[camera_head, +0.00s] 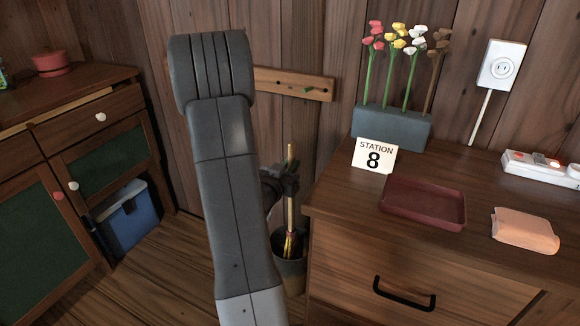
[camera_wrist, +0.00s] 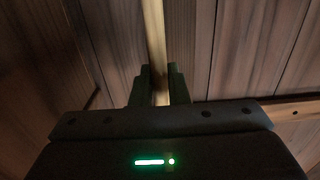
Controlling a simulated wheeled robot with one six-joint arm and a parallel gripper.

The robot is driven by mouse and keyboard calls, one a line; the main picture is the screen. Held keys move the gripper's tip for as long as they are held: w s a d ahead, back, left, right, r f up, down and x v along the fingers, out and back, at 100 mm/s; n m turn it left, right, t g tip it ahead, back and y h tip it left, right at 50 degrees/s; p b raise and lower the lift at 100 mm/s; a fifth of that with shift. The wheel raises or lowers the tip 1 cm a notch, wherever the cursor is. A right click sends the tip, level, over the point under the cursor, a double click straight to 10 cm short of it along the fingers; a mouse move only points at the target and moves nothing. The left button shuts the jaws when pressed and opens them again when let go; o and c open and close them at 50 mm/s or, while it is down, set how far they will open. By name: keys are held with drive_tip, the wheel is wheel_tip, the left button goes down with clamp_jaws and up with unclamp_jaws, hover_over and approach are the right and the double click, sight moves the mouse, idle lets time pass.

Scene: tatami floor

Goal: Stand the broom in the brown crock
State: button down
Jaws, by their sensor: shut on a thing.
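The broom (camera_head: 291,215) stands near upright, its pale wooden handle rising past my gripper and its yellowish bristles at the mouth of the crock. The crock (camera_head: 291,277) is a dark container on the floor beside the dresser, partly hidden by my arm. The bristles appear to be inside its rim; how deep they reach I cannot tell. My gripper (camera_head: 287,183) is shut on the handle above the crock, mostly behind my arm. In the wrist view the handle (camera_wrist: 155,45) runs up between the two fingers of my gripper (camera_wrist: 158,88).
A wooden dresser (camera_head: 400,272) stands close right of the crock, with a red tray (camera_head: 423,203), a station sign (camera_head: 374,158) and a flower holder (camera_head: 392,128) on top. A peg rail (camera_head: 292,84) is on the wall behind. A cabinet (camera_head: 75,150) and blue bin (camera_head: 127,217) are left.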

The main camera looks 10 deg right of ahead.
drive_tip(key=c, duration=1.3)
unclamp_jaws()
drive_tip(key=p+v, duration=0.2)
drive_tip(key=v, duration=1.1)
drive_tip(key=shift+s+a, duration=0.2)
drive_tip(key=shift+s, duration=0.15)
drive_tip(key=shift+w, duration=0.1)
drive_tip(key=x, duration=0.9)
drive_tip(key=b+x, duration=0.1)
drive_tip(key=x, duration=0.3)
drive_tip(key=shift+w+d+r, duration=0.25)
drive_tip(key=shift+w+r, duration=0.05)
drive_tip(key=shift+r, duration=0.45)
